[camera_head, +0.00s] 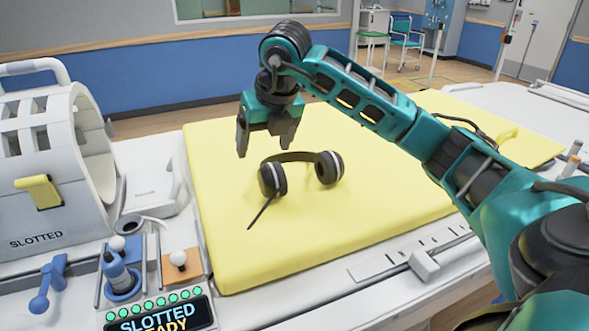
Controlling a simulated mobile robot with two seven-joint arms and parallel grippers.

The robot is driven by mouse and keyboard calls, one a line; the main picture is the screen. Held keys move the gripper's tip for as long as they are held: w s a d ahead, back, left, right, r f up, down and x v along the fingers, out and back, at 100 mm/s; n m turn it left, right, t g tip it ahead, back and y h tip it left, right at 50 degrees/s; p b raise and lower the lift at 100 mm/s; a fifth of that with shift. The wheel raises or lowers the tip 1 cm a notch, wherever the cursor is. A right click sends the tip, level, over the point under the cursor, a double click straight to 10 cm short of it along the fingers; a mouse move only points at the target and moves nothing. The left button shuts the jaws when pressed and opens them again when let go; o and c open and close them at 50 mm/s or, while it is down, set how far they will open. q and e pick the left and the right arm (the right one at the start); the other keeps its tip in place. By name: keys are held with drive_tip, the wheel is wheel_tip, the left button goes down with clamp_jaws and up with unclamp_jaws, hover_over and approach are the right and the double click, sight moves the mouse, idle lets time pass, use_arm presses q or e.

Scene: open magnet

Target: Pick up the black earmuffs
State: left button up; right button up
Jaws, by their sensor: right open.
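The black earmuffs (306,157) lie on the yellow pad (230,255) in the middle of the head view. Their headband arches toward the back, one round cup is at the left and the other at the right, and a thin dark stick-like part points down and left from the left cup. My right gripper (262,148) is open and empty, pointing down, above and to the left of the earmuffs in the picture. I see no contact between its fingers and the earmuffs. My left gripper is not in view.
A white slotted coil (50,205) stands left of the pad. In front are blue levers (122,278), a knob on a wooden block (179,260) and a status display (160,315). A dark cable-like item (462,124) lies at the pad's back right. The pad's front is clear.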

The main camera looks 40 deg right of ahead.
sight(271, 165)
drive_tip(key=shift+d+f+m+h, duration=0.1)
drive_tip(key=shift+d+m+h, duration=0.35)
drive_tip(key=shift+d, duration=0.7)
drive_tip(key=x, duration=0.5)
drive_tip(key=shift+w+f, duration=0.1)
drive_tip(key=shift+f, duration=0.25)
drive_tip(key=shift+x, duration=3.1)
drive_tip(key=shift+d, duration=0.15)
drive_tip(key=shift+c, duration=0.3)
drive_tip(key=c, duration=1.2)
drive_tip(key=shift+r, duration=0.1)
